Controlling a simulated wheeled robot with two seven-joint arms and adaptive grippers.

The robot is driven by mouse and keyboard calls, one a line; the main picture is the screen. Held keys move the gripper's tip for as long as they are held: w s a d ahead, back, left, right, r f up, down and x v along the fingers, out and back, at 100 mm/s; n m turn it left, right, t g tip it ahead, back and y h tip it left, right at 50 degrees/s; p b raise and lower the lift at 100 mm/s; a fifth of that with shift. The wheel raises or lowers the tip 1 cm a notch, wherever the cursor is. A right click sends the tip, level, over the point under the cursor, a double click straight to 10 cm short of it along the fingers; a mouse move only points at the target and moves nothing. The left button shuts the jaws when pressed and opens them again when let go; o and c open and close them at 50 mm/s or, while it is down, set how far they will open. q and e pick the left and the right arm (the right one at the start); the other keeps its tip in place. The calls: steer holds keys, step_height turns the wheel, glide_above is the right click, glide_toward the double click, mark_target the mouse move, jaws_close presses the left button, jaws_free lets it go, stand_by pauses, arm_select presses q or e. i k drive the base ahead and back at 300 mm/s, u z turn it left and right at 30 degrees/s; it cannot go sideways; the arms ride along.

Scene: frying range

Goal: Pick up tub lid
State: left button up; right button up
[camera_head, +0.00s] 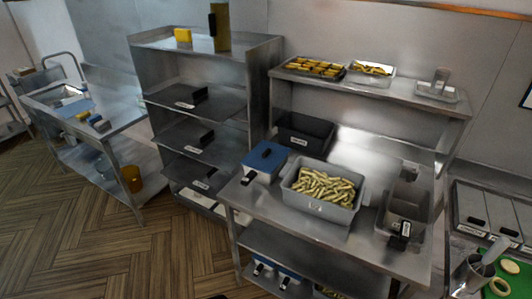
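A blue lid (265,155) with a small dark knob sits on a small tub (248,177) at the left end of the steel worktable (290,222). The tub has a white label on its front. More blue-topped containers (285,271) stand on the shelf below, partly hidden by the table top. I cannot tell which of these the task means by the tub lid. Neither of my grippers can be made out in the head view.
A large grey tub (318,207) of fries stands right of the lidded tub, with a black tray (304,135) behind. A grey container (404,217) stands farther right. A steel shelf rack (262,85) rises behind left. Wooden floor (110,250) is clear at front left.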

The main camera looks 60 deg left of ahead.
mark_target(265, 157)
steer(key=u, duration=0.85)
steer(key=i, duration=1)
steer(key=u, duration=0.95)
